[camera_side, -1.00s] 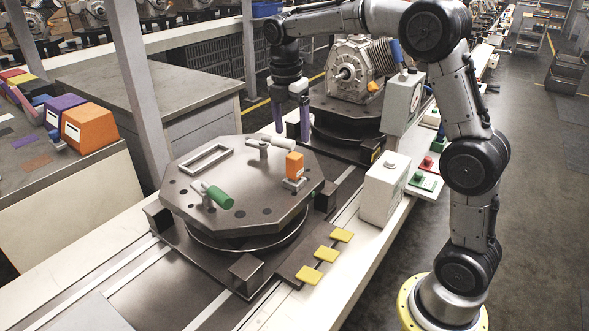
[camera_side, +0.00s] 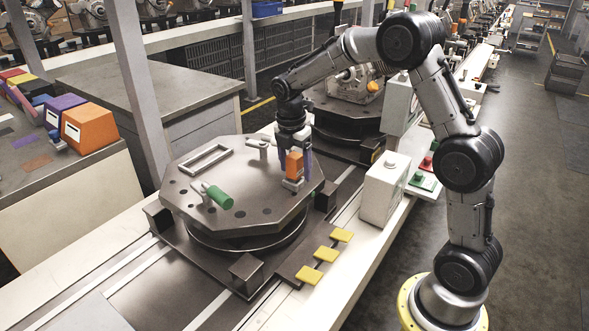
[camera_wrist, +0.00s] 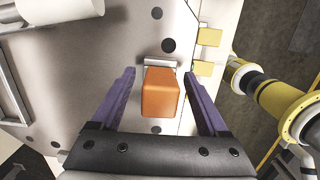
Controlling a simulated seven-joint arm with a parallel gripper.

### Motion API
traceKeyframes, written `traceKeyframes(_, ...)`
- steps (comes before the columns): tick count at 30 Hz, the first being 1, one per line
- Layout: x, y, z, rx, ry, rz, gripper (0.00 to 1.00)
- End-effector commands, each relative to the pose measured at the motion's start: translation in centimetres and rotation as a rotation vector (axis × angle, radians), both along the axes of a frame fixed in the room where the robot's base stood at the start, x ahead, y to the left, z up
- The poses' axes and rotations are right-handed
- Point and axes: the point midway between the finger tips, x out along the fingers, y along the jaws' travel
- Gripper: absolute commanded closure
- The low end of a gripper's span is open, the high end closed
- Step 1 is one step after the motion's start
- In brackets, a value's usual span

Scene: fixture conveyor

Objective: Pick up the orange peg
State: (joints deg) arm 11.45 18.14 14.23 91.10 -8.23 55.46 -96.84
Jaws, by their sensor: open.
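The orange peg (camera_side: 294,165) stands upright in a small grey holder (camera_side: 293,184) near the right edge of the octagonal fixture plate (camera_side: 240,210). My gripper (camera_side: 294,170) is lowered around the peg, with its purple fingers pointing down. In the wrist view the orange peg (camera_wrist: 160,93) sits between the two open fingers of my gripper (camera_wrist: 158,88), with a gap on each side. Neither finger appears to touch it there. Part of the peg's far side is hidden in the side view.
A green cylinder (camera_side: 219,197) lies tilted on a grey holder at the plate's front left. A grey rectangular frame (camera_side: 204,160) lies at the back left. Yellow tabs (camera_side: 325,254) lie at the front right. A pale control box (camera_side: 384,190) stands to the right.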

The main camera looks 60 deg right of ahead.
Motion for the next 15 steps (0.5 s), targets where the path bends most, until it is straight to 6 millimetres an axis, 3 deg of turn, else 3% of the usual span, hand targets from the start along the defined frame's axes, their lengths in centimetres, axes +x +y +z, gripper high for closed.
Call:
traceKeyframes(6, 0.00, -0.01, -0.03, 0.000, 0.000, 0.000, 0.24)
traceKeyframes(15, 0.01, -0.01, 0.01, 0.000, -0.001, 0.000, 0.78)
